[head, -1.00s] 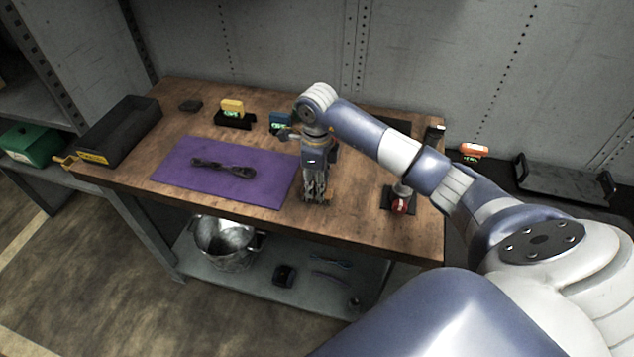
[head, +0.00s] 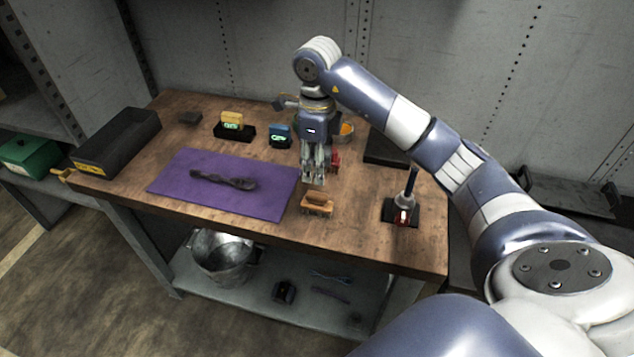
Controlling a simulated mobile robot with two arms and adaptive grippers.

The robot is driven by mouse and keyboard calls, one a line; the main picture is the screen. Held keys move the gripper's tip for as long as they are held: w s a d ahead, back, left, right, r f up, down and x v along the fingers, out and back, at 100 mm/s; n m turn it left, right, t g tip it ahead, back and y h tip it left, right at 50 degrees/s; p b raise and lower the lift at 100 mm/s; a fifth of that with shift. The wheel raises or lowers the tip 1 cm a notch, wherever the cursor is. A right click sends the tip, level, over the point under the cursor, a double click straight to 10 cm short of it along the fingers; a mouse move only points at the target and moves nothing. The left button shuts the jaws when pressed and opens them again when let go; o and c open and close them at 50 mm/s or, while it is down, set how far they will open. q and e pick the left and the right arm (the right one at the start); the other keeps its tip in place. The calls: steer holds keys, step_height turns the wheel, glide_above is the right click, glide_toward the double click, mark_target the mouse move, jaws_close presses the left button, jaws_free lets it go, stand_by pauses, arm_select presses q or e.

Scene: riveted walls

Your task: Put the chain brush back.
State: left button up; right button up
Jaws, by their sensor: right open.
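A small block-shaped brush-like thing with a brown wooden body (head: 317,204) lies on the workbench, just right of the purple mat; I take it for the chain brush, but its bristles cannot be made out. My right gripper (head: 314,181) points down, open and empty, a little above and behind this brown thing, apart from it. On the purple mat (head: 180,196) lies a long dark tool (head: 224,180). My left gripper is out of view.
A black stand (head: 388,212) with a red part and an upright dark handle is at right. A black bin (head: 120,140) is at left. A metal bucket (head: 222,258) sits below.

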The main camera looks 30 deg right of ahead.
steer(key=shift+r, duration=0.9)
